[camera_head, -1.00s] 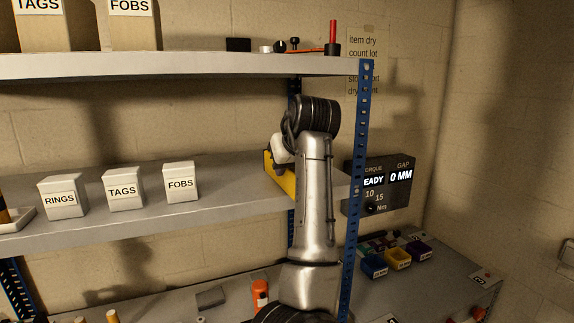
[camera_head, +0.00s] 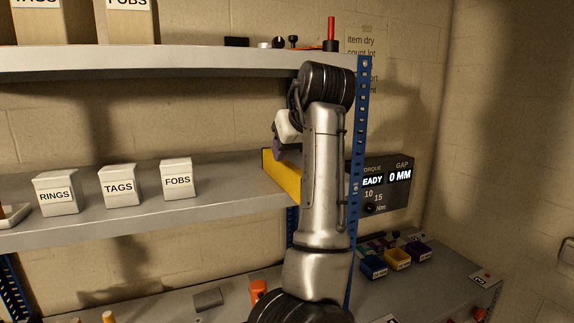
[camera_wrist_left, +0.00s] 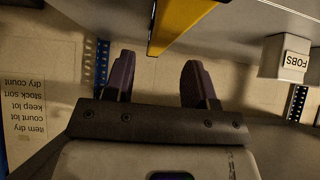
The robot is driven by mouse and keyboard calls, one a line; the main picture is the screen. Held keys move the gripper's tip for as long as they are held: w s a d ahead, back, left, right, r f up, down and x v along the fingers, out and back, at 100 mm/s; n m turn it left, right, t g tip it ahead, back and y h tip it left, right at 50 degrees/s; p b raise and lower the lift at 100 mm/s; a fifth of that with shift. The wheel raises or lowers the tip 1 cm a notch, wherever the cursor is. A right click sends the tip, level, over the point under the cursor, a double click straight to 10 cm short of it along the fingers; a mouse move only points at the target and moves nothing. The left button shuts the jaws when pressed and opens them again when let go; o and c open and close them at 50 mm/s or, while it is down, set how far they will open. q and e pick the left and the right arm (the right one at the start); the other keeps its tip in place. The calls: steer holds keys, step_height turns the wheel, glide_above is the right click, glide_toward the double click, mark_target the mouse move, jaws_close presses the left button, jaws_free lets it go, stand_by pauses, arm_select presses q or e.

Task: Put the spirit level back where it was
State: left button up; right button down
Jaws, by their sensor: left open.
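The spirit level (camera_head: 281,177), a yellow bar, lies on the middle shelf at its right end, partly hidden behind my left arm. My left gripper (camera_head: 278,150) is just above the level, its purple finger showing beside my arm. In the left wrist view the two purple fingers of the gripper (camera_wrist_left: 157,75) are apart with nothing between them. The yellow level (camera_wrist_left: 182,22) is beyond the fingertips there, apart from them. My right gripper is not in view.
White boxes for rings (camera_head: 57,193), tags (camera_head: 119,186) and fobs (camera_head: 177,179) stand left on the middle shelf (camera_head: 130,217). A blue rack post (camera_head: 361,130) is close right of my arm. A torque display (camera_head: 387,180) and coloured bins (camera_head: 397,258) are further right.

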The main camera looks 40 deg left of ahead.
arm_select(q)
steer(key=b+v, duration=0.1)
steer(key=v, duration=0.5)
steer(key=shift+d+r, duration=0.2)
steer(key=shift+r, duration=0.05)
stand_by(0.3)
